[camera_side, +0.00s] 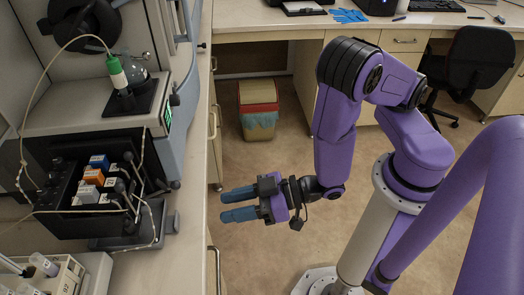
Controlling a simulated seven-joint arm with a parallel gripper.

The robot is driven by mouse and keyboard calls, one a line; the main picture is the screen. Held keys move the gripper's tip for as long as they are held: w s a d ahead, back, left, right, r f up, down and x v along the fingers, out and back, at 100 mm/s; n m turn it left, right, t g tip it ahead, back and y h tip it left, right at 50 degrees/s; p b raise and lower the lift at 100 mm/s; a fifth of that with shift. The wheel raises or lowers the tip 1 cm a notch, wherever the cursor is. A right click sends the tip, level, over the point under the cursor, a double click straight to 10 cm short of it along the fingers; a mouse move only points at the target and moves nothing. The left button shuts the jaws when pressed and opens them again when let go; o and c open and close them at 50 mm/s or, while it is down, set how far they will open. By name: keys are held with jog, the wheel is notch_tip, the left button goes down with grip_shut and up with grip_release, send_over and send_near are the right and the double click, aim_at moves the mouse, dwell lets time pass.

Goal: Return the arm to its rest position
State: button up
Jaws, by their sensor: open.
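My gripper (238,204) is in the middle of the side view, at the end of my purple arm. Its two blue fingers point left and are apart, with nothing between them. It hangs over the floor, and its fingertips are close to the right edge of the left bench as seen in the picture. It touches nothing that I can see.
The left bench (199,150) carries a spectrometer (95,98), a black tray with coloured blocks (75,222) and a vial rack (72,275). A bin (258,108), a black chair (474,62) and a back desk (270,28) stand behind. The floor between is open.

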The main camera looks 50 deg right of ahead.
jog(key=s+d+r+n+g+h, duration=0.1)
jog(key=s+d+r+g+h, duration=0.2)
jog(key=d, duration=0.4)
jog(key=s+d+r+n+g+h, duration=0.2)
jog(key=s+d+r+g+h, duration=0.1)
jog(key=d, duration=0.4)
jog(key=s+d+r+n+g+h, duration=0.1)
jog(key=s+d+r+g+h, duration=0.3)
jog(key=d+r, duration=0.2)
jog(key=shift+s+d+r+n+g, duration=0.3)
jog(key=shift+d+n+g, duration=0.1)
jog(key=shift+d, duration=0.1)
jog(key=shift+w+a, duration=0.1)
jog(key=shift+a, duration=0.05)
